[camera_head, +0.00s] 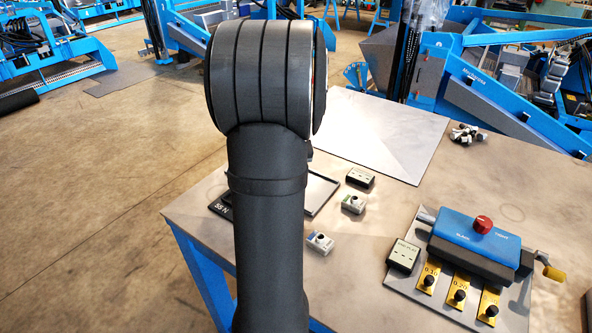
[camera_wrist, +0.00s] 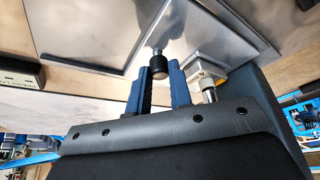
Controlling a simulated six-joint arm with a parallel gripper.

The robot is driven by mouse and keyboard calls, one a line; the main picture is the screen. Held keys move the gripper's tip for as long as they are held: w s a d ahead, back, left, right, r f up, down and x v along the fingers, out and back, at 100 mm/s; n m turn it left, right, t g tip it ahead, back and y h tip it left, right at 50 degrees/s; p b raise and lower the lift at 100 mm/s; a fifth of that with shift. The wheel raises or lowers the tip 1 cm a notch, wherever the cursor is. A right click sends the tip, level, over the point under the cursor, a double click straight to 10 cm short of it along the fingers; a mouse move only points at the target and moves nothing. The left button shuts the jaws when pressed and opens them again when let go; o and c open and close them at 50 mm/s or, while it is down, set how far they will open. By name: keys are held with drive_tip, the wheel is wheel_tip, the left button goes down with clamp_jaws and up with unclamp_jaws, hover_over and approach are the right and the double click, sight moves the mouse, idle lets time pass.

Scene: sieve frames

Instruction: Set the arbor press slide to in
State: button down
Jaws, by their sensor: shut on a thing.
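My gripper (camera_wrist: 157,78) shows in the wrist view with its two blue-grey fingers on either side of a dark round knob (camera_wrist: 157,62). The fingers are shut on this knob. A short metal stem joins the knob to a flat metal plate (camera_wrist: 95,32). I cannot tell from these frames whether this knob belongs to the arbor press slide, or how far in the slide is. In the head view my own arm covers the middle, and my gripper is hidden behind it.
A blue box with a red knob (camera_head: 482,224) stands on a plate at the right of the table, behind brass tabs with black knobs. Small blocks (camera_head: 353,203) and a dark block (camera_head: 360,178) lie near my arm. A pale sheet (camera_head: 385,130) lies flat behind. Part of a tray (camera_head: 322,195) shows.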

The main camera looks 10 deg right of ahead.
drive_tip(key=shift+w+a, duration=0.1)
drive_tip(key=shift+a, duration=0.05)
drive_tip(key=c, duration=1.3)
unclamp_jaws()
drive_tip(key=shift+w+a, duration=0.1)
drive_tip(key=shift+r, duration=0.1)
drive_tip(key=v, duration=1.7)
drive_tip(key=shift+s, duration=0.2)
drive_tip(key=x, duration=1.7)
drive_tip(key=shift+w, duration=0.1)
